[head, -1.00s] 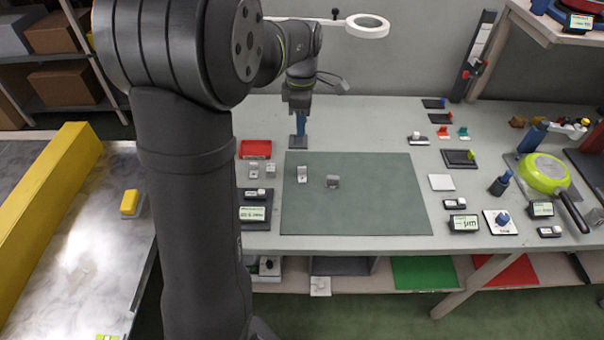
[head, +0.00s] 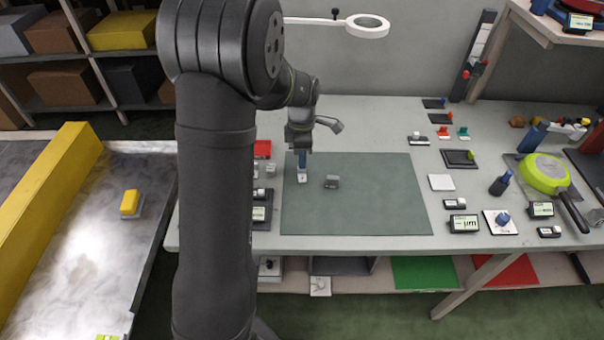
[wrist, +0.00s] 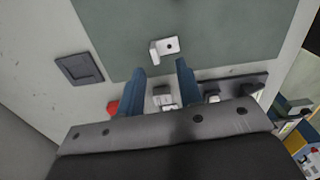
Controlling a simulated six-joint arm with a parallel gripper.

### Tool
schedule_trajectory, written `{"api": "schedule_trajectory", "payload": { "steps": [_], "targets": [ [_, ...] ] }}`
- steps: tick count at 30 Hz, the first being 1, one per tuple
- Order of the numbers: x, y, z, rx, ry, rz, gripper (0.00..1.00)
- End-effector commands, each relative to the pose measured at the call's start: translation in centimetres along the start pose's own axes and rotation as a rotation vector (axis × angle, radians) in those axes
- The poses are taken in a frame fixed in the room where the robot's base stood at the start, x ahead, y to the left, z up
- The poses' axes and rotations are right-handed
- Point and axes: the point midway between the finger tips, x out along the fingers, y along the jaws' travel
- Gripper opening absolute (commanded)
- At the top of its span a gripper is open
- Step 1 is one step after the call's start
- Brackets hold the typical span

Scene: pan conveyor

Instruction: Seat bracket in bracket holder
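A small light-grey L-shaped bracket (head: 302,177) stands on the left part of the green mat (head: 365,215). In the wrist view the bracket (wrist: 168,47) shows a flat face with a dark hole and an upright edge on its left. My gripper (head: 302,160) is above and just behind it. In the wrist view the two blue fingers of my gripper (wrist: 160,75) are apart, with nothing between them, and the bracket lies beyond their tips. A darker grey block (head: 332,181) sits on the mat right of the bracket; I cannot tell whether it is the bracket holder.
A dark square plate (wrist: 79,69) lies beside the mat. A white square (head: 441,182) and a green pan (head: 544,173) are at the right. The mat's middle and right are clear.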

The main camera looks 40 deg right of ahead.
Motion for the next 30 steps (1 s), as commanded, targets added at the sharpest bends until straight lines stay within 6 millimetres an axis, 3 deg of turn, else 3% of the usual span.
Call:
{"api": "schedule_trajectory", "payload": {
  "steps": [5,12,20,25,30],
  "targets": [
    [1.4,0.3,0.0,0.0,0.001,-0.002,0.33],
    [4.8,0.7,0.0,0.0,0.001,-0.003,0.33],
    [5.2,0.7,0.0,0.0,0.0,0.0,0.33],
    [5.2,0.7,0.0,0.0,0.0,0.0,0.01],
    [5.2,0.7,0.0,0.0,0.0,0.0,0.0]
  ]
}}
